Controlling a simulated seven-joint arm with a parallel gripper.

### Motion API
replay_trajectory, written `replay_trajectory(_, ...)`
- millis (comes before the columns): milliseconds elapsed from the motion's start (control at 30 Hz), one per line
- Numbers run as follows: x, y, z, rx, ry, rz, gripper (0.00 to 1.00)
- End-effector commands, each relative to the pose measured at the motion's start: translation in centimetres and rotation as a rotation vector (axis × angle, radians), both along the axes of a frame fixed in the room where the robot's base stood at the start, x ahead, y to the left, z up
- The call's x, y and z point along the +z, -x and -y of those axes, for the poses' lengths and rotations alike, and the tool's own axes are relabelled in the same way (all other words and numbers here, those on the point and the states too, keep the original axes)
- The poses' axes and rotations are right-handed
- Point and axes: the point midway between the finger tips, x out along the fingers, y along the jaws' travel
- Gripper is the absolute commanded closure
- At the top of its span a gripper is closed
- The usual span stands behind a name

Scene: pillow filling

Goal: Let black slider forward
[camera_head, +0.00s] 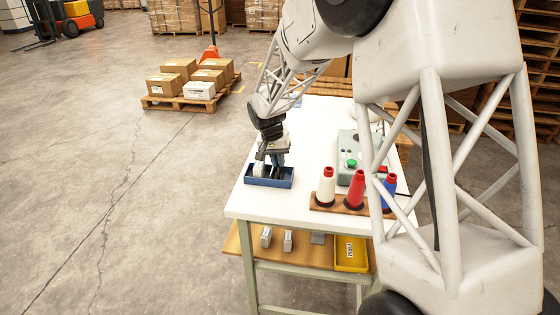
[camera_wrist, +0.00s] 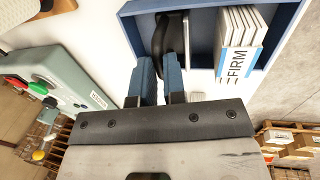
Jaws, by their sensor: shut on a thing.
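The black slider (camera_wrist: 168,33) stands in a blue tray (camera_wrist: 129,12) in the wrist view, left of a stack of white cards with a label reading FIRM (camera_wrist: 238,62). The blue fingers of my gripper (camera_wrist: 161,68) are shut on the slider, one on each side. The lower part of the slider is hidden between the fingers. In the head view, my gripper (camera_head: 277,160) reaches down into the blue tray (camera_head: 268,184) at the left front of the white table; the slider is too small there to tell apart.
A grey-green control box (camera_head: 348,160) with a green button stands on the table (camera_head: 312,128) to the right. White, red (camera_head: 356,190) and blue cones stand on a wooden base at the front right. The tabletop behind the tray is clear.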

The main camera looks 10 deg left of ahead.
Motion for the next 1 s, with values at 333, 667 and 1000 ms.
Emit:
replay_trajectory(333,0.0,0.0,-2.5,0.000,0.000,-0.001,1.00)
replay_trajectory(667,0.0,0.0,-2.4,0.000,0.000,0.000,0.63)
replay_trajectory(1000,0.2,0.0,-2.5,0.000,0.000,0.000,0.63)
